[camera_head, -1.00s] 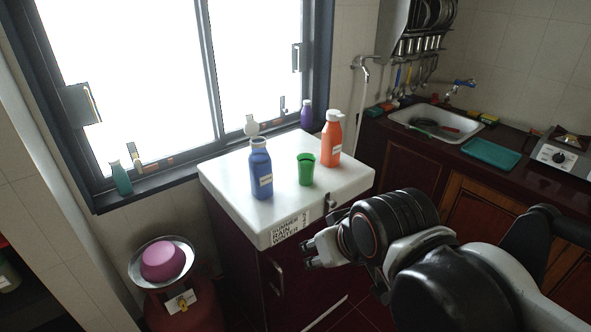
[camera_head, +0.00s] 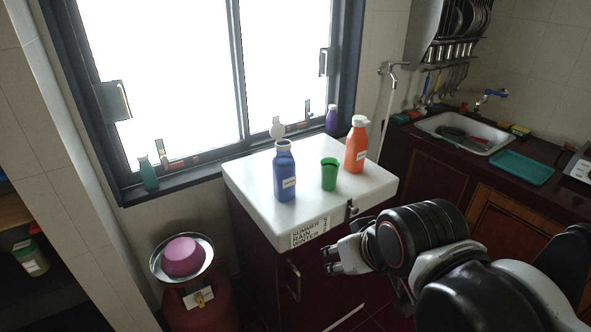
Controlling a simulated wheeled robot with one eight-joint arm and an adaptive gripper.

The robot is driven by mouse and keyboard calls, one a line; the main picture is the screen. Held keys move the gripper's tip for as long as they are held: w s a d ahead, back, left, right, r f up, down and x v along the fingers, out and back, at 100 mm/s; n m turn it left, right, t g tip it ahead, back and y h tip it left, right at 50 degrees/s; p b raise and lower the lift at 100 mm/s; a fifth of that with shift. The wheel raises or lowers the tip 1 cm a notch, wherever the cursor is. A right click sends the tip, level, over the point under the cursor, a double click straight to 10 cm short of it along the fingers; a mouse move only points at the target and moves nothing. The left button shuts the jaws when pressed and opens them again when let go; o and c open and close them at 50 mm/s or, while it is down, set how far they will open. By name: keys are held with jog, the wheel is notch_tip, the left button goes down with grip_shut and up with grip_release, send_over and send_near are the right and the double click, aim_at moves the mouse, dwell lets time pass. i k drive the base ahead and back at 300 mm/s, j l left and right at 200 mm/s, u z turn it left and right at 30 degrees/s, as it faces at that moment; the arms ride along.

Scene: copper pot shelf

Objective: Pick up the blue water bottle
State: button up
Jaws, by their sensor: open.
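The blue water bottle (camera_head: 285,178) stands upright on the white top of a cabinet (camera_head: 251,189), near its front left part. It has a white rim, a small white label and a round white lid that stands up behind it. My gripper (camera_head: 330,261) is in front of the cabinet, below the level of its top and to the lower right of the bottle. It points left, is open and holds nothing. It is well apart from the bottle.
A green cup (camera_head: 329,174) stands just right of the bottle, with an orange bottle (camera_head: 356,145) behind it to the right. A purple bottle (camera_head: 332,120) stands on the windowsill. A red gas cylinder (camera_head: 204,309) bearing a pan with a pink bowl (camera_head: 183,257) is at lower left.

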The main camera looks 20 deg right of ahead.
aim_at(283, 163)
jog(key=i+j+z, duration=0.15)
jog(key=j+z, duration=1)
jog(key=j, duration=0.25)
jog(key=i, duration=0.05)
